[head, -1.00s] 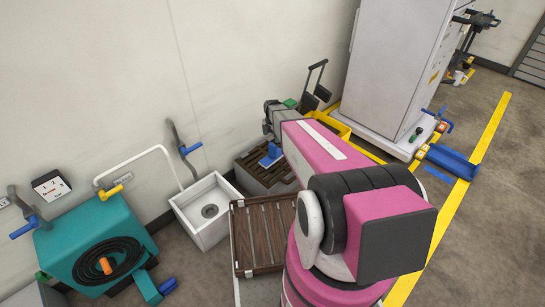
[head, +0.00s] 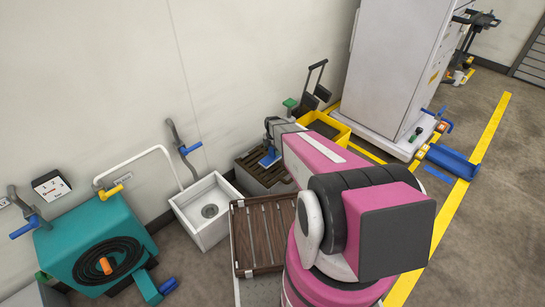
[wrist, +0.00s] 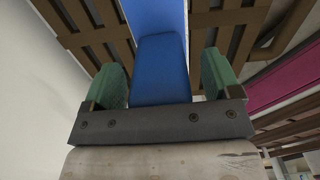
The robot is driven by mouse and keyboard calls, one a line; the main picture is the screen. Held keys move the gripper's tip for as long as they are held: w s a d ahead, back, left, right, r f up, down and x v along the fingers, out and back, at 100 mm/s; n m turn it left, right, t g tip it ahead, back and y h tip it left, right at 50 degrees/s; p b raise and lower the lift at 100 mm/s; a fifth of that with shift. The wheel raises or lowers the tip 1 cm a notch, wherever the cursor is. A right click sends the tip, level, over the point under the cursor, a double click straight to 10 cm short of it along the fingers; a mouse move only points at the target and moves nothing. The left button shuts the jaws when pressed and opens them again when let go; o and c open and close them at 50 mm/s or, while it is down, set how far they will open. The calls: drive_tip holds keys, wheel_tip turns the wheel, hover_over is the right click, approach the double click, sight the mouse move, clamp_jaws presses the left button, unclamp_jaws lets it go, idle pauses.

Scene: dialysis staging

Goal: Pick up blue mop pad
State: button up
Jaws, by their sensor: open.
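The blue mop pad (head: 267,158) shows as a small blue piece on the dark slatted crate (head: 262,179) in the head view, partly covered by my arm. In the wrist view a blue block (wrist: 160,85) lies between the two green fingers of my gripper (wrist: 161,66), with a lighter blue flat part (wrist: 158,14) beyond it. My gripper is open, with a gap visible on each side of the block. My fingertips are hidden in the head view.
A white sink (head: 203,214) and a brown slatted rack (head: 256,237) stand near the crate. A yellow bin (head: 341,138) is behind my arm, beside the tall white cabinet (head: 395,70). A teal machine (head: 90,245) stands at left. Floor at right is mostly clear.

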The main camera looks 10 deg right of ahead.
drive_tip(key=c, duration=1.3)
drive_tip(key=shift+c, duration=0.2)
drive_tip(key=shift+r, duration=0.1)
drive_tip(key=shift+r, duration=0.45)
drive_tip(key=r, duration=0.3)
drive_tip(key=shift+s+a+r, duration=0.1)
drive_tip(key=shift+a+r, duration=0.15)
drive_tip(key=shift+r, duration=0.05)
drive_tip(key=s+a+r, duration=0.2)
drive_tip(key=a+r, duration=0.4)
drive_tip(key=a, duration=0.5)
drive_tip(key=shift+r, duration=0.2)
drive_tip(key=o, duration=0.4)
